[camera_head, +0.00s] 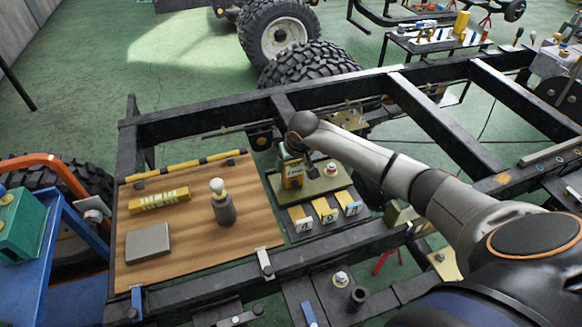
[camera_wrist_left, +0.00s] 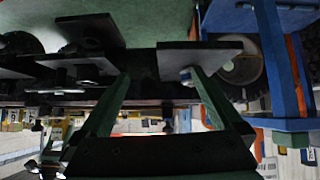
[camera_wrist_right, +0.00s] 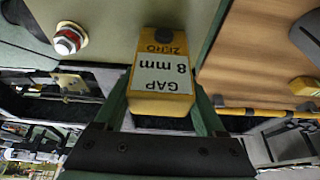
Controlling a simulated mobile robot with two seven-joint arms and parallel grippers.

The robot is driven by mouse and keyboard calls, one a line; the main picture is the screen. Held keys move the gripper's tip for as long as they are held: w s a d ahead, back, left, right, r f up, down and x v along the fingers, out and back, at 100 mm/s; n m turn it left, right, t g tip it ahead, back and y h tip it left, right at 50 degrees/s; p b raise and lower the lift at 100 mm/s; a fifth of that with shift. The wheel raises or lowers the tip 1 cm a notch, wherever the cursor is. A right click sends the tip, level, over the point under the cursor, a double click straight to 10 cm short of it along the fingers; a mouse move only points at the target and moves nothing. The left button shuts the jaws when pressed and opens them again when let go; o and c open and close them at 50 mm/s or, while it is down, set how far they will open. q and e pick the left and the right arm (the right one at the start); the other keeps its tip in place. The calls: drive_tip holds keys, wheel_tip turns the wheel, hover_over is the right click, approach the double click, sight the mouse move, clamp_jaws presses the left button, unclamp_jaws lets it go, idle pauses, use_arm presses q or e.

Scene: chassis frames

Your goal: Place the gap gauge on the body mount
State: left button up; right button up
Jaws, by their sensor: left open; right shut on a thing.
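A bolt with a red ring (camera_head: 331,168) stands on the plate, and also shows in the right wrist view (camera_wrist_right: 70,38). My left gripper (camera_wrist_left: 160,85) is open and empty, away from the plate.
Three labelled yellow blocks (camera_head: 325,211) sit in front of the plate. A wooden board (camera_head: 190,245) on the left carries a dark cylinder with a pale knob (camera_head: 222,203), a grey block (camera_head: 148,243) and a yellow striped block (camera_head: 159,200). Black frame rails (camera_head: 240,112) surround the area.

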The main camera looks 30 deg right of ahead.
drive_tip(key=shift+r, duration=0.15)
drive_tip(key=o, duration=1.5)
drive_tip(key=shift+r, duration=0.15)
drive_tip(key=v, duration=1.1)
drive_tip(key=shift+s+a+r, duration=0.1)
drive_tip(key=shift+s+r, duration=0.2)
